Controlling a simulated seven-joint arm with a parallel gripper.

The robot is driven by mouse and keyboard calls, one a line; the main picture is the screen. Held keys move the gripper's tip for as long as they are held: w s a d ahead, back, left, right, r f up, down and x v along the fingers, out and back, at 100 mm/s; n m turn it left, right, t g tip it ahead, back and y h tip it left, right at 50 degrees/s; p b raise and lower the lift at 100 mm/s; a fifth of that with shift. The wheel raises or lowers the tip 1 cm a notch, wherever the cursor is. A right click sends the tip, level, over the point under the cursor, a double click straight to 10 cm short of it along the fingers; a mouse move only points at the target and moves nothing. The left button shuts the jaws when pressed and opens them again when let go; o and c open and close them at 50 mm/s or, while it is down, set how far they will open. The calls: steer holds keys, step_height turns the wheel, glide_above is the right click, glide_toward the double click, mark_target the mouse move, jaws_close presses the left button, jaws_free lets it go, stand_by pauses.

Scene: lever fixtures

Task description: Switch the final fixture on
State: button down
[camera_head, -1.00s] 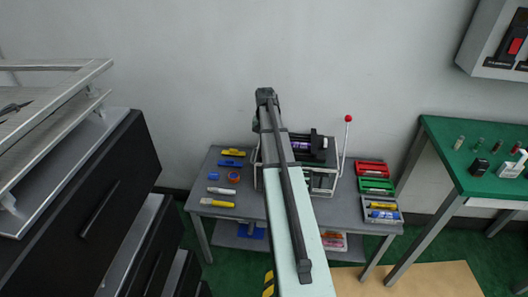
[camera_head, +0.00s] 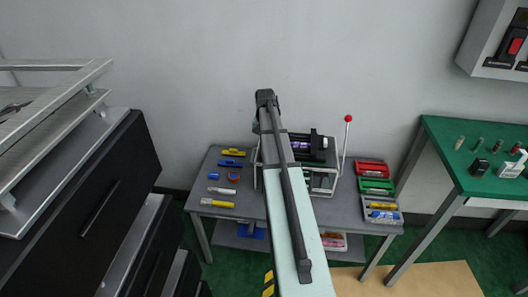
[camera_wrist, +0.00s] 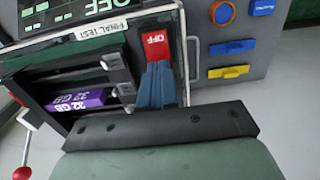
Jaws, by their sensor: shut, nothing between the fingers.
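The fixture labelled FINAL TEST (camera_wrist: 108,29) fills the upper left of the wrist view. A green display (camera_wrist: 100,8) on it reads OFF. A red plate marked OFF (camera_wrist: 155,44) sits on its right part. In the head view my arm hides part of the fixture (camera_head: 315,147) and the gripper.
The grey table (camera_head: 222,166) holds yellow and blue items left of the fixture. Red and green trays (camera_head: 372,169) are to its right. A green-topped table (camera_head: 450,150) stands farther right. A black drawer cabinet (camera_head: 100,200) is at left. A panel (camera_head: 495,45) hangs on the wall.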

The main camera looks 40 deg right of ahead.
steer(key=shift+f, duration=0.75)
stand_by(0.5)
steer(key=shift+r, duration=3.55)
steer(key=s+a+f+n+g, duration=0.1)
steer(key=s+a+f, duration=0.3)
steer(key=a+f, duration=0.5)
steer(key=s+a+f+n+g+y, duration=0.15)
steer(key=s+a+f, duration=0.25)
steer(key=a+f, duration=0.45)
steer(key=s+a+f+n+g, duration=0.1)
steer(key=s+a+f+n, duration=0.1)
steer(key=s+a+f, duration=0.65)
steer(key=s+a+f+n+g, duration=0.1)
steer(key=s+a+f, duration=0.3)
steer(key=s, duration=0.5)
steer(key=s+a+f+n+g+h, duration=0.1)
steer(key=s+a+f+n, duration=0.1)
steer(key=s+a+f, duration=0.2)
steer(key=s+a+f+n+g, duration=0.1)
steer(key=s+a+f, duration=0.3)
steer(key=s+f, duration=0.5)
steer(key=s, duration=0.4)
steer(key=shift+s+a+f, duration=0.3)
